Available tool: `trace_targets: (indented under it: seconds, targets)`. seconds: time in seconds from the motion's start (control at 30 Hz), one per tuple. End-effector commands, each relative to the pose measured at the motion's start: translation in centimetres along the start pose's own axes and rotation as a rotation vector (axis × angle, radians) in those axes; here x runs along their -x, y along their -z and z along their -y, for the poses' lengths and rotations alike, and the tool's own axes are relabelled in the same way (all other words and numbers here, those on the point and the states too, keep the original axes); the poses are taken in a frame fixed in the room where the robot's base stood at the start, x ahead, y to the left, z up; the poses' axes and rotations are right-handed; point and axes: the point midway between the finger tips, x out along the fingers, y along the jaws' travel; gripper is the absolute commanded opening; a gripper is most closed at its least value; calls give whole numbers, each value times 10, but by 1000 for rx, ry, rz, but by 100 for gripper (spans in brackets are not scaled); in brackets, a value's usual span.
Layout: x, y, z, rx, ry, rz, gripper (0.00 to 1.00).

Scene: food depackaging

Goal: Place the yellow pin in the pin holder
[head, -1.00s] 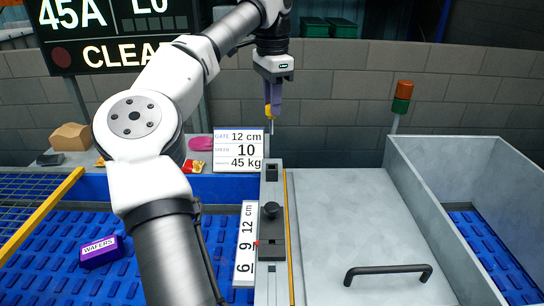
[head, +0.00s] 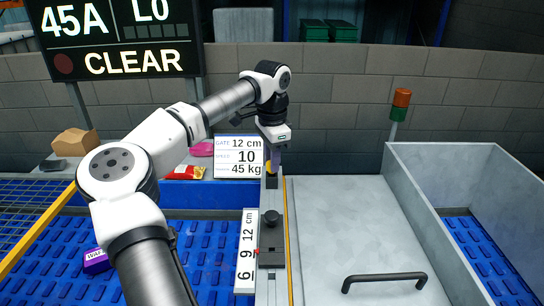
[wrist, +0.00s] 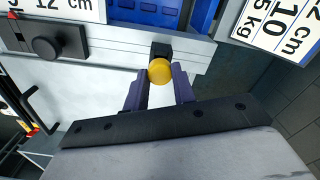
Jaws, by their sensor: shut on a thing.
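My gripper (head: 273,158) points down over the far end of the metal rail, its purple fingers shut on the yellow pin (head: 268,166). In the wrist view the pin's round yellow head (wrist: 160,70) sits between the fingertips (wrist: 160,82). The pin holder, a small black block (head: 271,183) on the rail, is directly below the pin; it also shows just beyond the yellow head in the wrist view (wrist: 160,48). The pin's shaft is hidden, so I cannot tell whether it is inside the holder.
A black slider with a knob (head: 271,240) sits nearer on the rail (head: 272,204), beside a scale strip (head: 246,250). A sign card (head: 238,157) stands just left of the gripper. A metal lid with a black handle (head: 385,279) lies to the right. A purple wafers box (head: 97,261) is lower left.

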Motion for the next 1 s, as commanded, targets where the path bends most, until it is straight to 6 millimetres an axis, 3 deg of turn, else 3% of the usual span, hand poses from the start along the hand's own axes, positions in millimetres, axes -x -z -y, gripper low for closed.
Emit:
trace_targets:
  seconds: [0.2,0.23,0.37,0.77,1.0]
  targets:
    - [-5,0,0,0,0,0,3]
    - [-3,0,0,0,0,0,30]
    - [-3,0,0,0,-1,0,47]
    - [4,0,0,0,1,0,48]
    - [48,0,1,2,4,0,48]
